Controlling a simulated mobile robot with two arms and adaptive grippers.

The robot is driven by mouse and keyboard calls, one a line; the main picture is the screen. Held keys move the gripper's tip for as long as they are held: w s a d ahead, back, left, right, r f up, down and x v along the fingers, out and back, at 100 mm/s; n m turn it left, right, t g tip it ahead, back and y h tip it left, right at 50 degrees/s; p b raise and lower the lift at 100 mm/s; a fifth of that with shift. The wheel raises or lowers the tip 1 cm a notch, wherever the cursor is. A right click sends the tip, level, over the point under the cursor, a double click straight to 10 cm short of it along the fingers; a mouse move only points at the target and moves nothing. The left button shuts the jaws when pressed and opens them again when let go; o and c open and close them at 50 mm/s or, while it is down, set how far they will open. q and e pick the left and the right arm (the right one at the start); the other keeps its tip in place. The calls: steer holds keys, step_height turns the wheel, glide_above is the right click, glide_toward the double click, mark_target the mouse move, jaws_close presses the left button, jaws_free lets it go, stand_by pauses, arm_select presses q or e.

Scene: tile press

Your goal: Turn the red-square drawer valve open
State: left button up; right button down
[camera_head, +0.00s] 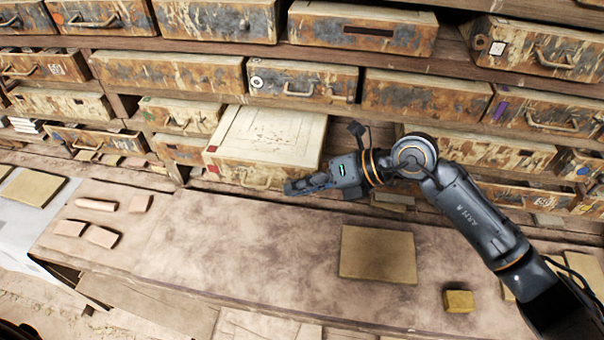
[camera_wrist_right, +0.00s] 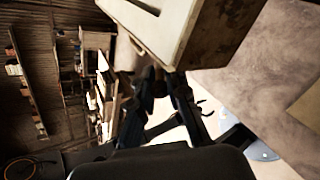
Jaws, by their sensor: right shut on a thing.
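The red-square drawer (camera_head: 272,130) juts out from the shelf wall, with a pale panelled top and a small red mark at its front left corner. My right gripper (camera_head: 290,187) is at the lower right corner of that front, to the right of the handle, and is shut on the drawer's edge. In the right wrist view the drawer (camera_wrist_right: 215,40) fills the top, with the fingers (camera_wrist_right: 163,84) against its lower corner. The exact contact is dark and partly hidden. No separate valve can be made out. My left gripper is not in view.
Other worn drawers (camera_head: 305,82) fill the shelves around it. A clay-dusted bench (camera_head: 240,240) runs below, bearing a square tan slab (camera_head: 378,254), a small yellow block (camera_head: 459,301) and several pinkish pieces (camera_head: 101,237) at the left. The bench middle is clear.

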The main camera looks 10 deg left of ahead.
steer(key=shift+a+r+h, duration=0.2)
steer(key=shift+r+h, duration=0.15)
steer(key=shift+h, duration=0.65)
steer(key=h, duration=0.2)
steer(key=shift+a+r+h, duration=0.15)
steer(key=shift+a+h, duration=0.15)
steer(key=shift+a, duration=0.05)
steer(key=h+b, duration=0.1)
steer(key=h, duration=0.1)
steer(key=shift+a+h+b, duration=0.3)
steer(key=shift+a+b, duration=0.05)
steer(key=shift+a+r+h+b, duration=0.1)
steer(key=shift+a+h+b, duration=0.15)
steer(key=shift+h+b, duration=0.55)
steer(key=shift+a+r+h+b, duration=0.1)
steer(key=shift+a+h+b, duration=0.2)
steer(key=shift+h, duration=0.8)
steer(key=shift+d, duration=0.1)
steer(key=c, duration=1.4)
jaws_free()
steer(key=shift+c, duration=0.2)
steer(key=shift+r, duration=0.1)
